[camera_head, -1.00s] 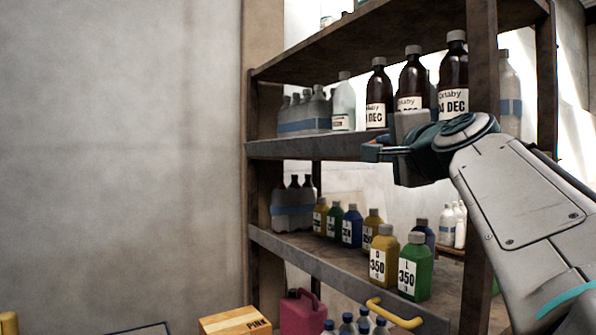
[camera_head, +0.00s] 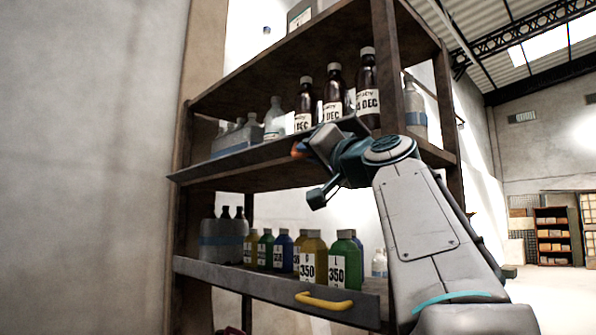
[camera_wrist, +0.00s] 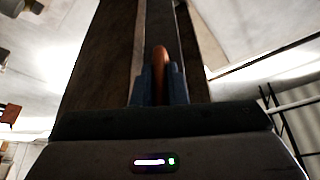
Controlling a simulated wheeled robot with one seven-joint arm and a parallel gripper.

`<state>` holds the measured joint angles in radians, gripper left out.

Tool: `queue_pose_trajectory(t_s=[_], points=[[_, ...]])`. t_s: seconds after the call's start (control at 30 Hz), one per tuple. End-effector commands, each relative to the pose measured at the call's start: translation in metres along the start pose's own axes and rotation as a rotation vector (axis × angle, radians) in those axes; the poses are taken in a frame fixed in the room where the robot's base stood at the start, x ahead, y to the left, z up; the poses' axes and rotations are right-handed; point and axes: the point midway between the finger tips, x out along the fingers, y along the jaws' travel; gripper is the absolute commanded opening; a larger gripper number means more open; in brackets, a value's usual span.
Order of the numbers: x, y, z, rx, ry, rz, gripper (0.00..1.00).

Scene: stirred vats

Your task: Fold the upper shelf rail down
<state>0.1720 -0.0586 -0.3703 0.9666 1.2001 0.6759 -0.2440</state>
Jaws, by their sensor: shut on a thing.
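The upper shelf rail (camera_head: 235,164) is a long dark grey board along the front of the middle shelf. Its left end juts out past the shelf post, and it looks tipped outward from the shelf front. In the wrist view, an orange handle (camera_wrist: 161,62) stands on the rail, between the two blue fingers of my gripper (camera_wrist: 159,84). My gripper (camera_head: 300,150) is shut on this handle. In the head view the handle is mostly hidden behind the gripper, with only a little orange showing. My arm covers the rail's right part.
Brown bottles (camera_head: 333,92) and clear bottles (camera_head: 237,136) stand on the shelf behind the rail. Below, a lower rail (camera_head: 230,278) with a yellow handle (camera_head: 325,300) fronts several coloured bottles (camera_head: 313,258). A bare wall (camera_head: 85,160) is at left; the hall is open at right.

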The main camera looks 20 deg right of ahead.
Motion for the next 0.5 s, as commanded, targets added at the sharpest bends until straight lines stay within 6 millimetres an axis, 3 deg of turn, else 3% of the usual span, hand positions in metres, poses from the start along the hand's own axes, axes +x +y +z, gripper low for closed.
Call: queue_pose_trajectory(t_s=[0.5], points=[[-0.003,0.018,0.006,-0.311,0.002,-0.126,0.00]])
